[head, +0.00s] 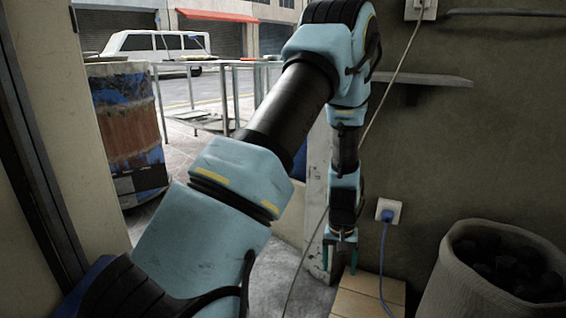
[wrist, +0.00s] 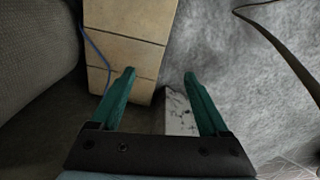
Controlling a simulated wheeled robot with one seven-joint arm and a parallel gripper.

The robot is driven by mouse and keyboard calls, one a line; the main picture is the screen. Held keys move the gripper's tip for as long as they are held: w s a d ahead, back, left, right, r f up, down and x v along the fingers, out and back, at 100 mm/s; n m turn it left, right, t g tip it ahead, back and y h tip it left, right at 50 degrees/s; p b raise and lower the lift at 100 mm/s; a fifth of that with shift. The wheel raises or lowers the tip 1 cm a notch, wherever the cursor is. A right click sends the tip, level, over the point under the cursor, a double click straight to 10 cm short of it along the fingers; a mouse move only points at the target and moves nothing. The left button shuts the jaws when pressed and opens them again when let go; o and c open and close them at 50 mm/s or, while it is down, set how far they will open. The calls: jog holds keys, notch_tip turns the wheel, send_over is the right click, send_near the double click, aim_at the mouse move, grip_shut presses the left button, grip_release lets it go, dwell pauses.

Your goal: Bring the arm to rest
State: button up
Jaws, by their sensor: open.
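My arm reaches from the lower left of the head view up to the top middle, then bends down. My gripper (head: 340,262) hangs at its end, pointing down near the wall. In the wrist view my gripper (wrist: 160,75) has its two green fingers apart, with nothing between them. Below the fingers are a tan block stack (wrist: 130,45), grey floor and a small white speckled piece (wrist: 181,112). In the head view the tan blocks (head: 368,298) stand just right of and below my gripper.
A sack of dark lumps (head: 450,285) stands at the lower right. A socket with a blue cable (head: 388,211) and a shelf (head: 430,79) are on the wall beside my arm. A rusty blue barrel (head: 128,125) and a metal table frame (head: 205,65) stand outside the opening.

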jog(key=s+a+r+n+p, duration=0.1)
jog(key=a+r+p, duration=0.1)
jog(key=a+r, duration=1.25)
jog(key=s+a+r+n+t+p, duration=0.1)
jog(key=s+a+r+p, duration=0.1)
jog(key=s+a+r, duration=0.8)
notch_tip(320, 180, up, 38)
jog(key=w+d+p, duration=0.1)
jog(key=w+p, duration=0.1)
jog(key=p, duration=3.5)
jog(key=shift+w+d+r, duration=0.2)
jog(key=shift+w+d, duration=0.05)
jog(key=shift+d, duration=0.05)
